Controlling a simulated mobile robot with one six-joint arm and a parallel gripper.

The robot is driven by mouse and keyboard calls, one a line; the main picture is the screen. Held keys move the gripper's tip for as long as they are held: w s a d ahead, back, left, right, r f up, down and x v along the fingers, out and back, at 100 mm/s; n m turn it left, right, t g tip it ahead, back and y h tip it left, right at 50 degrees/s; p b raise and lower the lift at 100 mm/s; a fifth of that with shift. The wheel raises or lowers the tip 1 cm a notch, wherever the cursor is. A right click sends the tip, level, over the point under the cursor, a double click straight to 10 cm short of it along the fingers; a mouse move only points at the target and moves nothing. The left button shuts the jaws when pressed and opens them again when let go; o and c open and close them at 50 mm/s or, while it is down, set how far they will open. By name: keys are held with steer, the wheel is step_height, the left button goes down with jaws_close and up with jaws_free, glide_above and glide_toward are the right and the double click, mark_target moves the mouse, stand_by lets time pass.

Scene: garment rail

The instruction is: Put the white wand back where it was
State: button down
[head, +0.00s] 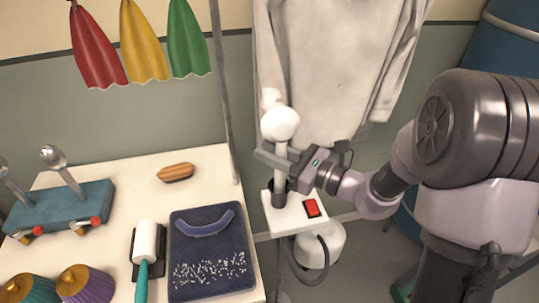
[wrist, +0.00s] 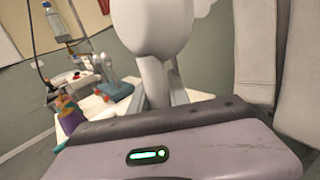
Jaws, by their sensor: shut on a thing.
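The white wand (head: 280,126) has a round head and a pale stem, and it stands about upright in the head view. My gripper (head: 281,164) is shut on its stem, below the head. Just under the gripper is a dark cup-like holder (head: 278,190) on a white base (head: 290,216) with a red switch (head: 312,207). The stem's lower end meets the holder in the picture; I cannot tell if it is seated inside. In the wrist view the wand (wrist: 157,28) rises large and close between the fingers, hiding what lies behind.
A pale garment (head: 335,70) hangs right behind the wand. A grey post (head: 223,95) stands to the left. The table (head: 115,172) at left holds a lint roller (head: 146,243), a dark blue pad (head: 208,250), a brush (head: 176,172) and a teal rack (head: 62,207).

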steer(key=shift+f, duration=0.2)
steer(key=c, duration=1.2)
jaws_free()
steer(key=shift+r, duration=0.1)
steer(key=shift+c, duration=0.2)
